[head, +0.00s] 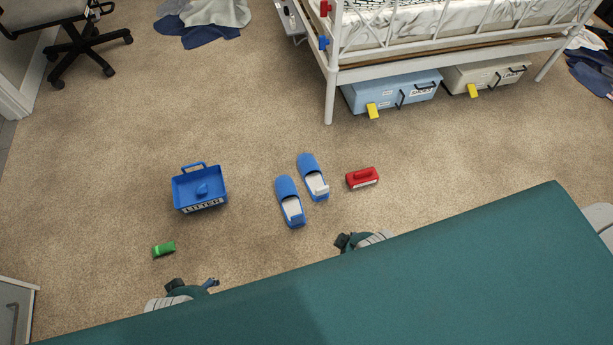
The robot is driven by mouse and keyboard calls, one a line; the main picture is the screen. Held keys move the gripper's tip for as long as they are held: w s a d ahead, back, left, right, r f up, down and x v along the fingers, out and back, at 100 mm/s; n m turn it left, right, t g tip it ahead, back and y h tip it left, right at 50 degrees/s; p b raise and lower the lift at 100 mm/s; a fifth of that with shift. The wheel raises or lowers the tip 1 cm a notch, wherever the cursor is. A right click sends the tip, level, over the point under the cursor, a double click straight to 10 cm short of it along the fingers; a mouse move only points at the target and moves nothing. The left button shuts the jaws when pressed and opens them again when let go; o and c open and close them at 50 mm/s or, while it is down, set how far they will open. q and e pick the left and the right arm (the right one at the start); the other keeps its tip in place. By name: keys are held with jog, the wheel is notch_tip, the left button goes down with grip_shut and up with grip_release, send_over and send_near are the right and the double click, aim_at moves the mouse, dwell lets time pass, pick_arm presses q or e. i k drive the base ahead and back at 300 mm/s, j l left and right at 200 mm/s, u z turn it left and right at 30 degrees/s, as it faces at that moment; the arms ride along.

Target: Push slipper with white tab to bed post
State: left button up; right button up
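Two blue slippers lie side by side on the carpet in the middle of the head view. The right slipper (308,166) has a white tab (321,190) at its near end. The left slipper (285,187) has a blue tab at its near end. The white bed post (329,98) stands beyond them, slightly right of the slipper with the white tab. My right gripper (342,241) is at the edge of my teal body, nearer than the slippers and apart from them. My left gripper (192,285) is low on the left, touching nothing I can see. Their finger openings are unclear.
A red brush-like item (362,178) lies just right of the slippers. A blue litter caddy (200,190) and a green item (164,249) are on the left. Blue (392,92) and pale (488,75) boxes sit under the bed. Carpet between slippers and post is clear.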

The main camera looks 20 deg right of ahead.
aim_at(312, 174)
jog(key=i+l+u, duration=0.2)
jog(key=l, duration=0.15)
jog(key=i+l+u, duration=0.15)
jog(key=l, duration=0.15)
jog(key=l+u, duration=0.2)
jog(key=l, duration=0.15)
jog(key=i+l+u, duration=0.15)
jog(key=l, duration=0.25)
